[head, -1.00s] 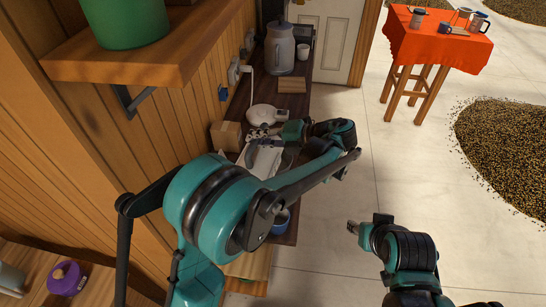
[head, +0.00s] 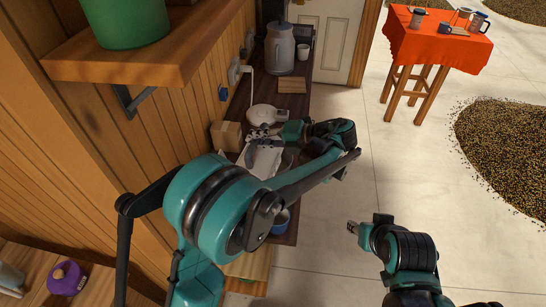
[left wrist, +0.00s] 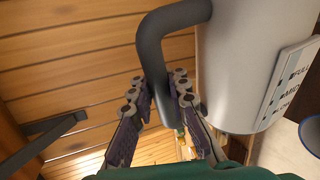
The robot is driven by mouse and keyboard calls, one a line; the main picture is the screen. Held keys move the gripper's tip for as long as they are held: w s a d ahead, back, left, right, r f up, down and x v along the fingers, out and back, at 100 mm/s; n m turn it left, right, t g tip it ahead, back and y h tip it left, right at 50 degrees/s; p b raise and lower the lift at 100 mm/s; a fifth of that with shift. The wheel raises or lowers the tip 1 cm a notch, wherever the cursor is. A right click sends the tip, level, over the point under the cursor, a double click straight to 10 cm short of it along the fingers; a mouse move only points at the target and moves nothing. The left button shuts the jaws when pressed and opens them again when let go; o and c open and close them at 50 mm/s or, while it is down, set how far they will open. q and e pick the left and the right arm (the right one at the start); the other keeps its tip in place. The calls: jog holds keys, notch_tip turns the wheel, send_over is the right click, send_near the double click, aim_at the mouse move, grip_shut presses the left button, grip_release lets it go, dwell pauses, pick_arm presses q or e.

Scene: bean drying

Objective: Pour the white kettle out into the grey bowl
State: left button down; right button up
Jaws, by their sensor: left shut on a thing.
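The white kettle (left wrist: 240,60) fills the upper right of the left wrist view, its pale body carrying a level label. Its dark grey handle (left wrist: 153,70) runs down between the fingers of my left gripper (left wrist: 163,95), which is shut on it. In the head view my left gripper (head: 268,140) is over the counter, and a pale shape beside it is partly hidden by my arm. I cannot clearly make out the grey bowl; a dark blue rim (left wrist: 312,137) shows at the right edge of the wrist view. My right gripper (head: 352,228) is over the floor, apart from everything.
The narrow dark counter (head: 298,90) runs along the wooden wall. On it are a tall grey jug-like vessel (head: 280,50), a white scale-like device (head: 262,115), a cardboard box (head: 226,135) and a blue cup (head: 281,221). An orange-covered table (head: 437,42) stands away at the right.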

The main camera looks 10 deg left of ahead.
aim_at(244, 165)
pick_arm(q)
jog(key=s, duration=0.1)
jog(key=s+f+n+b, duration=0.1)
jog(key=s+t, duration=0.1)
jog(key=shift+a+f+b, duration=0.2)
jog(key=shift+a+b, duration=0.1)
jog(key=shift+a, duration=0.1)
jog(key=shift+s+a+f+n+h, duration=0.15)
jog(key=shift+s+n+h, duration=0.15)
jog(key=shift+s+n, duration=0.2)
jog(key=shift+w, duration=0.15)
jog(key=shift+s+a+f+n+t+b, duration=0.15)
jog(key=shift+s+f+n+t+b, duration=0.25)
jog(key=shift+s+b, duration=0.2)
jog(key=shift+s+a+f+n+t+b, duration=0.15)
jog(key=shift+s+f+n+t+b, duration=0.15)
jog(key=shift+s+f+n+b, duration=0.25)
jog(key=shift+s+a, duration=0.1)
jog(key=shift+s, duration=0.3)
